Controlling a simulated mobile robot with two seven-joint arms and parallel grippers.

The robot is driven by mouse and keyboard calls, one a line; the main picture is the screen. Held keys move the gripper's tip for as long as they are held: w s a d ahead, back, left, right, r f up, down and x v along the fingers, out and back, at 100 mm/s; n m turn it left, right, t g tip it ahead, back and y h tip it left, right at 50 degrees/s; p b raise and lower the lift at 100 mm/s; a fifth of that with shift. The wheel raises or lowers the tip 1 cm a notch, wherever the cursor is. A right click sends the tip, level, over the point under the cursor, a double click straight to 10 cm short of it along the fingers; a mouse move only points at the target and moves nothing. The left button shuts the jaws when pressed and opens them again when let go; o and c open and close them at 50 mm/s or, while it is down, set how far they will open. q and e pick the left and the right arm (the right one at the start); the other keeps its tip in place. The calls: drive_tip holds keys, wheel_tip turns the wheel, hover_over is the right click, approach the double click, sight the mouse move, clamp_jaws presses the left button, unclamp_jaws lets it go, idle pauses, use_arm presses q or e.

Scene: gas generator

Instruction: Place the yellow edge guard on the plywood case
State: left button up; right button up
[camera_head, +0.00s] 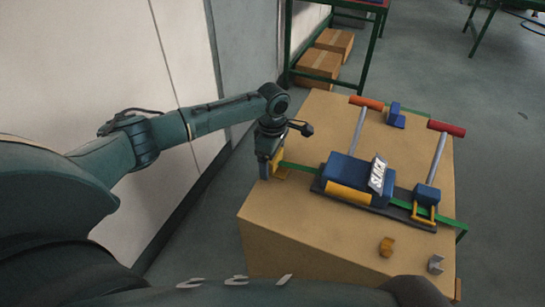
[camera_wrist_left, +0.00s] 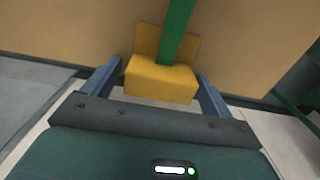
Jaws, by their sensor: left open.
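The plywood case (camera_head: 300,230) is a large tan box standing on the floor. A yellow edge guard (camera_head: 280,160) sits at its left edge, under the end of a green strap (camera_head: 300,168). In the left wrist view the yellow edge guard (camera_wrist_left: 160,78) is an L-shaped piece against the case, with the strap crossing its middle. My left gripper (camera_head: 268,168) is at that edge; in its wrist view its blue fingers (camera_wrist_left: 157,85) stand apart, one on each side of the guard. I cannot tell whether they touch it. My right gripper is not in view.
A blue and yellow tensioning tool (camera_head: 348,170) with long handles lies on the case top. A small orange-brown piece (camera_head: 386,247) and a grey metal piece (camera_head: 436,265) lie near the front right. Cardboard boxes (camera_head: 318,65) and a green-framed table stand behind. A wall is at left.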

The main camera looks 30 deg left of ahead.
use_arm(q)
drive_tip(key=shift+r, duration=0.15)
wheel_tip(320, 180, up, 12)
drive_tip(key=shift+p, duration=0.35)
idle(0.5)
